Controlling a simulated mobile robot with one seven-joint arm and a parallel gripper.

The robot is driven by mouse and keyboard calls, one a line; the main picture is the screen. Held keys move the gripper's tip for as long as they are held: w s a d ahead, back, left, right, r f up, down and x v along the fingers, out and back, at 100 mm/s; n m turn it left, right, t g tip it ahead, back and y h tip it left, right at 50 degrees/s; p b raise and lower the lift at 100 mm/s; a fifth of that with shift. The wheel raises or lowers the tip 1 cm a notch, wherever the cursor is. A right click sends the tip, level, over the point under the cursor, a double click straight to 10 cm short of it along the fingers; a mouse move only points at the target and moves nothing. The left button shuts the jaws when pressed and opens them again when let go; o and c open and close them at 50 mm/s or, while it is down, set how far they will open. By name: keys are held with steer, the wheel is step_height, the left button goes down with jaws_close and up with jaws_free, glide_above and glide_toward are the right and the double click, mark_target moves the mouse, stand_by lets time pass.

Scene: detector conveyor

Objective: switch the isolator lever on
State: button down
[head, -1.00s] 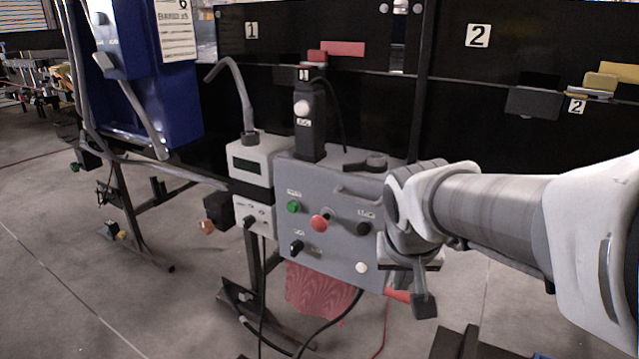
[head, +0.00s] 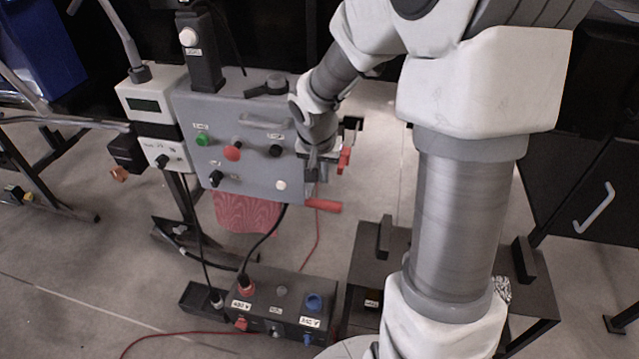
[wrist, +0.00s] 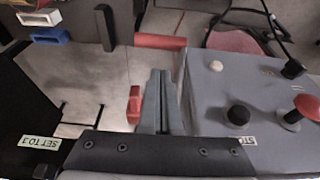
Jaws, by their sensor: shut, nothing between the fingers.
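A red handle (head: 322,205), which looks like the isolator lever, sticks out to the right from the lower right side of the grey control box (head: 262,180). In the wrist view the red handle (wrist: 160,42) lies level, beyond the fingertips and across their line. My gripper (head: 318,172) is at the box's right edge, above the handle. In the wrist view my gripper (wrist: 160,76) is shut and empty, with the box (wrist: 205,95) close on its right. A second red piece (wrist: 134,104) shows left of the fingers; I cannot tell what it belongs to.
The box front carries a green button (head: 203,140), a red button (head: 232,153) and black knobs. A dark socket unit (head: 275,305) with cables stands on the floor below. A dark low stand (head: 375,260) is to its right. A "SET TO 3" label (wrist: 40,142) is at left.

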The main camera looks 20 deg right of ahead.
steer(key=b+x, duration=0.3)
steer(key=x, duration=0.7)
steer(key=shift+b, duration=0.35)
steer(key=shift+r+p, duration=0.25)
steer(key=shift+p, duration=0.15)
steer(key=shift+s+a+r+p, duration=0.1)
steer(key=shift+s+r+p, duration=0.05)
steer(key=shift+p, duration=0.55)
